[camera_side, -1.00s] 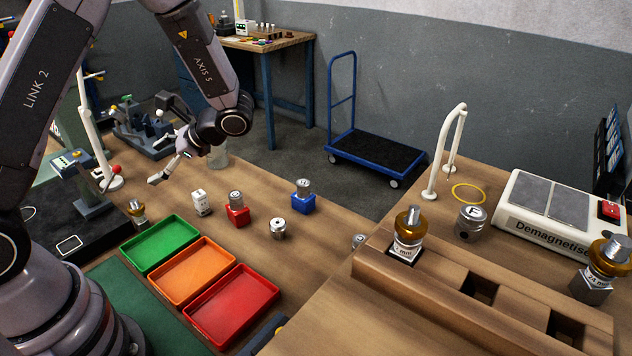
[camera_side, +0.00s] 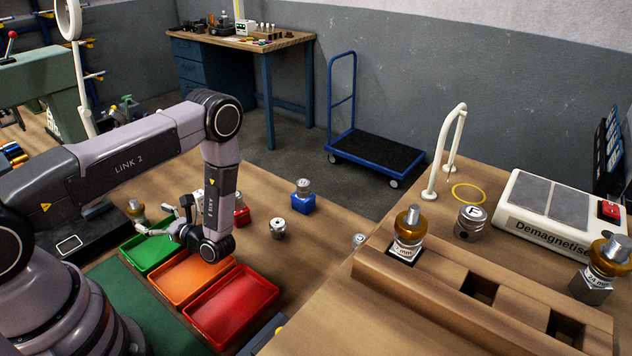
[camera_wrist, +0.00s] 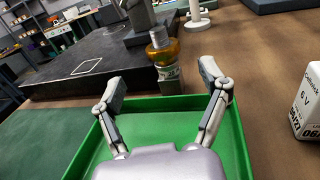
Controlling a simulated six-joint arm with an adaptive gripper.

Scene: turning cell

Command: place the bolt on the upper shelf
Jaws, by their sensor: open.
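My gripper (camera_side: 163,216) is open and empty above the green tray (camera_side: 140,256), pointing left in the side view. In the wrist view its two fingers (camera_wrist: 165,88) spread over the same green tray (camera_wrist: 238,150). A brass-and-steel piece (camera_wrist: 163,52) stands just past the tray, seen between the fingertips but apart from them. It also shows in the side view (camera_side: 137,210). I cannot make out a bolt for certain. Dark shelving with small objects (camera_wrist: 28,28) shows at the wrist view's upper left; which is the upper shelf is unclear.
An orange tray (camera_side: 185,288) and a red tray (camera_side: 232,308) lie beside the green one. A white labelled block (camera_wrist: 309,105) stands right of the tray. A wooden rack (camera_side: 450,285) with brass-topped pieces and a demagnetiser (camera_side: 540,215) are at the right.

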